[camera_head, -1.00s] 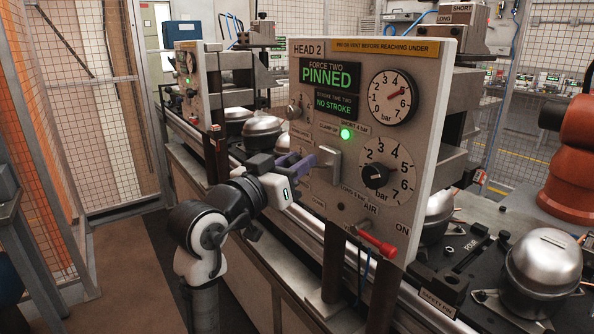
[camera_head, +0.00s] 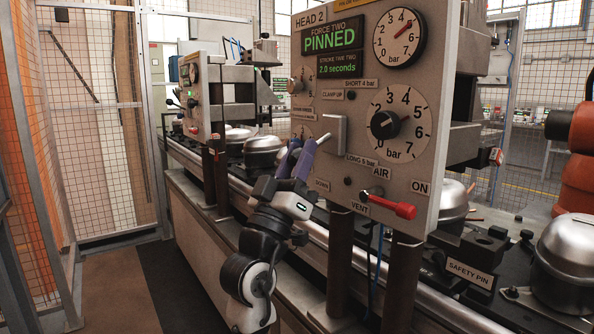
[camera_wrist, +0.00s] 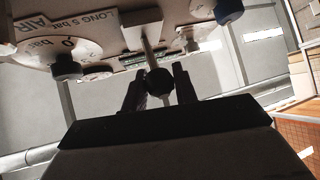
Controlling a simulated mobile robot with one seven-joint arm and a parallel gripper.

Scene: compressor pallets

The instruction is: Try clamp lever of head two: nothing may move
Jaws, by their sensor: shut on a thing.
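The head two panel (camera_head: 440,130) faces me, its display (camera_head: 330,38) reading FORCE TWO PINNED, with 2.0 seconds below. The clamp lever (camera_head: 318,142) sticks out between the CLAMP UP and DOWN labels. In the wrist view its rod (camera_wrist: 149,45) ends in a dark round knob (camera_wrist: 159,82) between my fingers. My gripper (camera_head: 297,158), with purple fingers, is shut on that knob from below left, its fingers pointing up. The fingers hide most of the lever's end in the head view. Whether the lever sits up or down is hard to tell.
A red-handled air valve (camera_head: 390,205) and a knob dial (camera_head: 385,124) are close on the right. Dark posts (camera_head: 340,260) stand below the panel. Silver compressors (camera_head: 568,260) sit on the line. The floor (camera_head: 118,290) at left is clear.

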